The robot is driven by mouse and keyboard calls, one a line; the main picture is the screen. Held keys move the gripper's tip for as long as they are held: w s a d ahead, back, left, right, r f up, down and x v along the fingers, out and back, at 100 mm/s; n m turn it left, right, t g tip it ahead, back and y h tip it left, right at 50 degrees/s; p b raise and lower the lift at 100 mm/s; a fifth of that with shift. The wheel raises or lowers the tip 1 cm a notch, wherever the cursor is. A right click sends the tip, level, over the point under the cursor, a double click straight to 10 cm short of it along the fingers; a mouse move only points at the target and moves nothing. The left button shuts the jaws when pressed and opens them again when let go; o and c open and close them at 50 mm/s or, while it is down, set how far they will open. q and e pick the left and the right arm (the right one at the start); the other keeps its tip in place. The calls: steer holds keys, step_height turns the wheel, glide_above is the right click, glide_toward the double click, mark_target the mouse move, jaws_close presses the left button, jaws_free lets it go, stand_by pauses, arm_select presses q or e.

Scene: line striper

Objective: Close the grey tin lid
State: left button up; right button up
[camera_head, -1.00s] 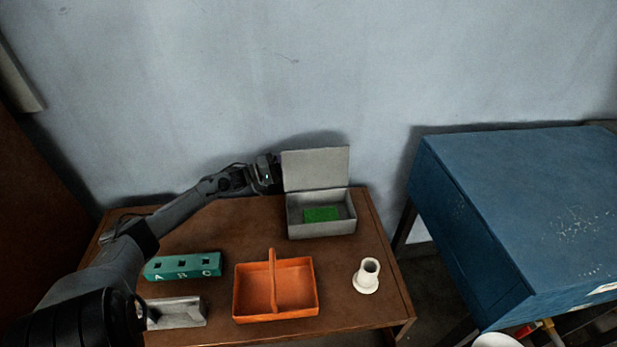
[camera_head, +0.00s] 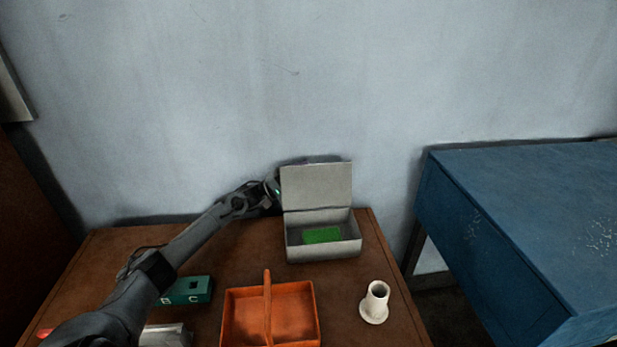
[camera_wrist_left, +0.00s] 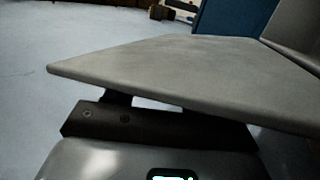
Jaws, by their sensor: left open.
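The grey tin (camera_head: 323,252) stands on the brown table near the wall, with a green block (camera_head: 322,235) inside. Its lid (camera_head: 316,187) stands up, roughly upright, at the back of the tin. My left gripper (camera_head: 273,190) is at the lid's left edge, with its front part hidden behind the lid. In the left wrist view the lid (camera_wrist_left: 190,75) spans the picture close in front of my open left gripper (camera_wrist_left: 160,122). I cannot tell whether they touch. My right gripper is not in view.
An orange basket (camera_head: 240,318) with a handle, a white flanged piece (camera_head: 375,303) and a green lettered block (camera_head: 190,291) are on the table (camera_head: 240,250). A grey metal piece (camera_head: 165,336) lies at the front left. A blue cabinet (camera_head: 520,220) stands to the right.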

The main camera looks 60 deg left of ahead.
arm_select(q)
steer(key=shift+w+d+r, duration=0.25)
steer(key=shift+w+r, duration=0.05)
steer(key=shift+w, duration=0.2)
jaws_close()
